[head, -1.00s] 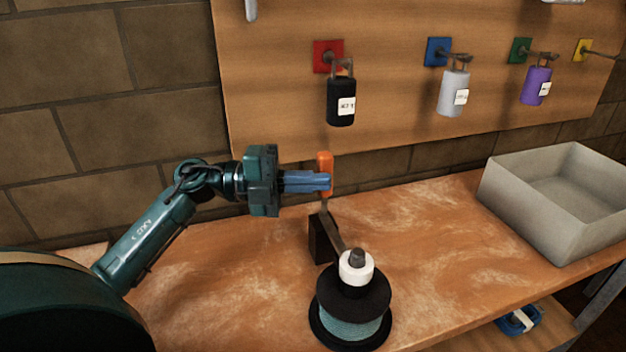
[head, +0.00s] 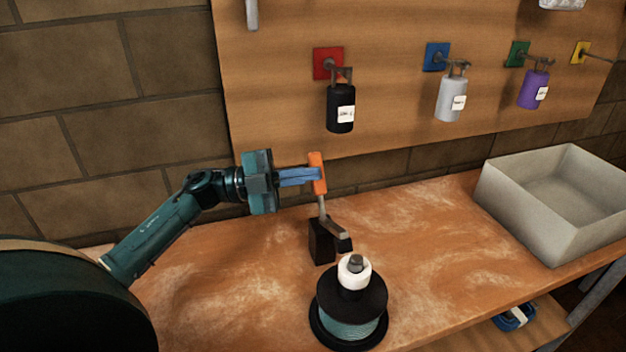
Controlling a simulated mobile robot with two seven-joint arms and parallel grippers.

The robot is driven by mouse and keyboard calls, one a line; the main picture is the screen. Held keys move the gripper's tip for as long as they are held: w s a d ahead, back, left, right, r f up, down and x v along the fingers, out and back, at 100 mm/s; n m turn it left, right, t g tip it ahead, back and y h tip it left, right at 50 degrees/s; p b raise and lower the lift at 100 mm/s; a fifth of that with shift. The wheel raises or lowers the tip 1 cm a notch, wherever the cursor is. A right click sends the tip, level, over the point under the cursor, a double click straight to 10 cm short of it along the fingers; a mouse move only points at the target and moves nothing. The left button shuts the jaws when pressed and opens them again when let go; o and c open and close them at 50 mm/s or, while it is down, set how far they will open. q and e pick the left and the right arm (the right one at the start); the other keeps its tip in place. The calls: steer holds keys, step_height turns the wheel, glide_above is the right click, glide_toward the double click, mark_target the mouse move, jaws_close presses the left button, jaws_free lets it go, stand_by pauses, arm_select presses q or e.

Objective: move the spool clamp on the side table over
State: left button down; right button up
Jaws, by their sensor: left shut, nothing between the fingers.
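The spool clamp has a dark block base (head: 320,241) on the side table (head: 215,290), a grey metal arm, and an upright orange handle (head: 317,159). The arm slopes right and toward the camera, ending in a dark pad (head: 344,246) just behind the spool's top in the picture. The spool (head: 349,328), wound with teal line, stands upright in front, with black flanges and a white hub. My left gripper (head: 314,175) comes from the left, its blue fingers shut against or across the orange handle, with nothing held between them. My right gripper is not in view.
A grey open bin (head: 518,213) stands at the table's right. Black (head: 340,118), grey (head: 450,105) and purple (head: 533,95) tagged padlocks hang on the board behind. A blue item (head: 513,318) lies on the lower shelf. The table left of the clamp is clear.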

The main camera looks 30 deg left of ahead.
arm_select(q)
steer(key=w+a+f+n+t+p, duration=0.2)
steer(key=w+a+f+n+t, duration=0.1)
steer(key=n, duration=0.7)
steer(key=shift+w+a+f+n+t+y, duration=0.25)
steer(key=shift+a+f+n+t+y, duration=0.2)
steer(key=shift+f, duration=0.25)
steer(key=shift+d, duration=0.1)
